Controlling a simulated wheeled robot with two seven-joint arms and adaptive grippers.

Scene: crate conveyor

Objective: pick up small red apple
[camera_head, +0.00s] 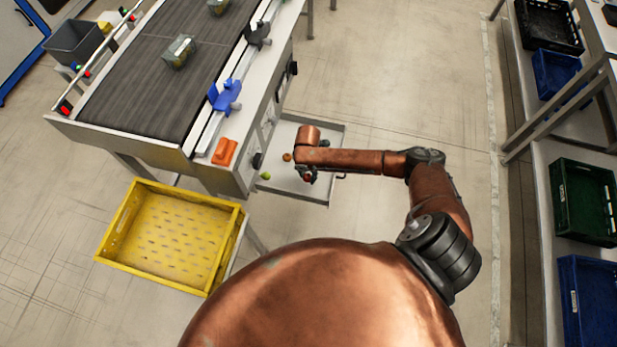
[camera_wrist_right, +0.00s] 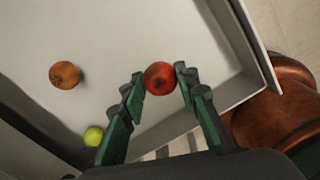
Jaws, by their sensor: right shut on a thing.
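The small red apple (camera_wrist_right: 160,78) sits between the two fingers of my right gripper (camera_wrist_right: 160,88) in the right wrist view. The gripper is shut on it, with a finger at each side. In the head view my right gripper (camera_head: 307,176) is small and low over the white tray (camera_head: 325,188), mostly covered by my wrist. The apple is hard to make out there. Whether the apple touches the tray floor, I cannot tell. My left gripper is not in view.
An orange fruit (camera_wrist_right: 65,75) and a green fruit (camera_wrist_right: 93,136) lie in the tray, left of my gripper in the wrist view. Raised tray walls stand close by. The conveyor (camera_head: 160,70) and a yellow crate (camera_head: 118,222) stand to the left. Shelves with crates are at the right.

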